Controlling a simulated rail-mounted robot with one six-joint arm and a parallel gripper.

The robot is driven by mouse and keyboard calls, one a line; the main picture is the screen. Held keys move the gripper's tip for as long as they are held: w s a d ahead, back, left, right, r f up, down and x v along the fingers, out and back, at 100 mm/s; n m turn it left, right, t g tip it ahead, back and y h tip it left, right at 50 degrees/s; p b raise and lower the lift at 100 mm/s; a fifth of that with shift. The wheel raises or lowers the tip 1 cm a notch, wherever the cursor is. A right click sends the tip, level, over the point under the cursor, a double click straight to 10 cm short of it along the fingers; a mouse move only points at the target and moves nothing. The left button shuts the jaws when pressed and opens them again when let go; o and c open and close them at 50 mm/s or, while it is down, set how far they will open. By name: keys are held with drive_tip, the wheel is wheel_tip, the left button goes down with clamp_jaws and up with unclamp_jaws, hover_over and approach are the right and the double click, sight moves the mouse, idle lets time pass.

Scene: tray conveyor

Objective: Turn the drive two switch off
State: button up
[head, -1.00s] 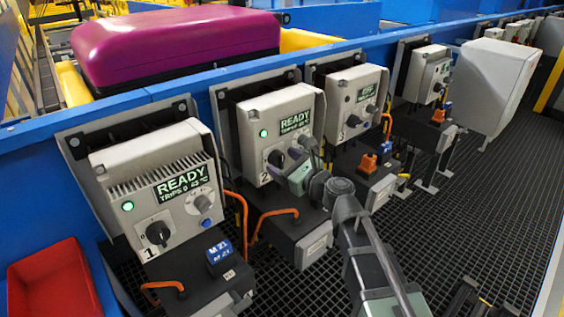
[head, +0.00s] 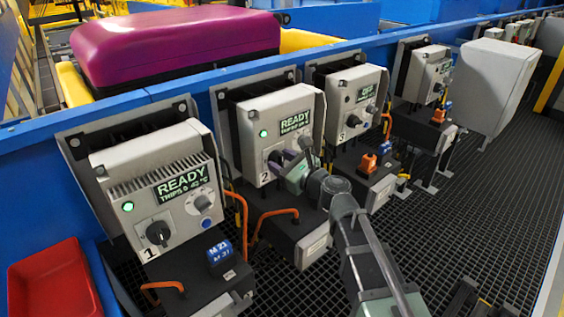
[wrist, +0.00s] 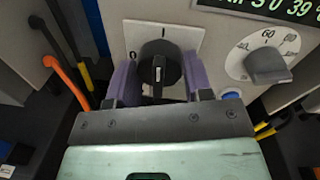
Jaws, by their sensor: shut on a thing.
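The drive two switch is a black rotary knob (wrist: 158,62) on a pale plate marked I at the top and 0 at the left. Its handle stands upright, in line with the I. In the head view the drive two box (head: 250,150) shows a lit green lamp and READY. My gripper (wrist: 159,74) has its purple fingers on either side of the knob and is shut on it. In the head view my gripper (head: 291,163) is at the front of that box and partly hides the switch.
A grey dial (wrist: 267,66) sits right of the switch, with a blue button below it. Drive one box (head: 155,190) stands left and drive three box (head: 350,105) right. An orange cable (head: 275,214) loops below drive two. A red bin (head: 55,285) is at lower left.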

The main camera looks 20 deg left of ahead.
drive_tip(key=n, duration=0.4)
drive_tip(key=n+p, duration=0.1)
drive_tip(key=n, duration=0.3)
drive_tip(key=shift+s+h, duration=0.1)
drive_tip(key=shift+h, duration=0.3)
drive_tip(key=n, duration=0.4)
drive_tip(key=shift+n, duration=0.4)
drive_tip(key=shift+n+t+h, duration=0.3)
drive_tip(key=shift+n+t, duration=0.2)
drive_tip(key=shift+n, duration=1.3)
drive_tip(key=o, duration=0.9)
